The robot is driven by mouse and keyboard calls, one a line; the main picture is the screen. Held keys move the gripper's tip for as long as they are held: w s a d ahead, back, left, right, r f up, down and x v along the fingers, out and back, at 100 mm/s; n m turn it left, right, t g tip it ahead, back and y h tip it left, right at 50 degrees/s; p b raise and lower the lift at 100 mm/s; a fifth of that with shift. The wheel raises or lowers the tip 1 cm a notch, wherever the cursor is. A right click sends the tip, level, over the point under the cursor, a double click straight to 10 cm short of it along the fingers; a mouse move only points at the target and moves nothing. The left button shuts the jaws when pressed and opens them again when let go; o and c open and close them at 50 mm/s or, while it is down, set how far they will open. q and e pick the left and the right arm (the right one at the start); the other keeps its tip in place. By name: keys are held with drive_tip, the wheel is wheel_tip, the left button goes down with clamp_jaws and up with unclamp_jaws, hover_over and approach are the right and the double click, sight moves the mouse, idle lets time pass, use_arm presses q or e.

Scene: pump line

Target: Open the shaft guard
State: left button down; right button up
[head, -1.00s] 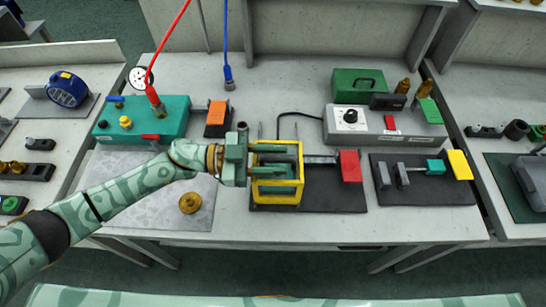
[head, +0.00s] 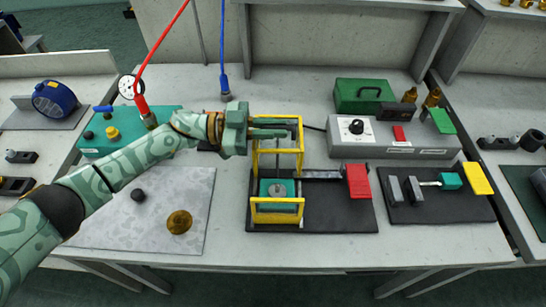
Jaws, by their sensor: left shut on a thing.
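The shaft guard (head: 299,160) is a yellow open frame on a black base plate (head: 330,215). Its upper part stands up above the plate, and a lower yellow bar is at the front. A teal block with a grey round part (head: 277,189) shows inside the frame. My left gripper (head: 284,127) is at the top of the yellow frame, shut on the guard's upper part; its fingers partly hide the exact contact. A red block (head: 358,181) sits at the right end of a grey bar beside the guard. My right gripper is not in view.
A grey control box (head: 385,140) with a dial stands behind right, with a green case (head: 362,95) behind it. A black plate with clamps (head: 437,207) lies right. A brass disc (head: 179,222) lies on the pale mat at left. Red and blue hoses hang behind my arm.

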use_arm(q)
drive_tip(key=shift+w, duration=0.65)
drive_tip(key=c, duration=1.5)
unclamp_jaws()
drive_tip(key=a, duration=1.6)
drive_tip(key=shift+a+b, duration=0.2)
drive_tip(key=shift+b, duration=0.15)
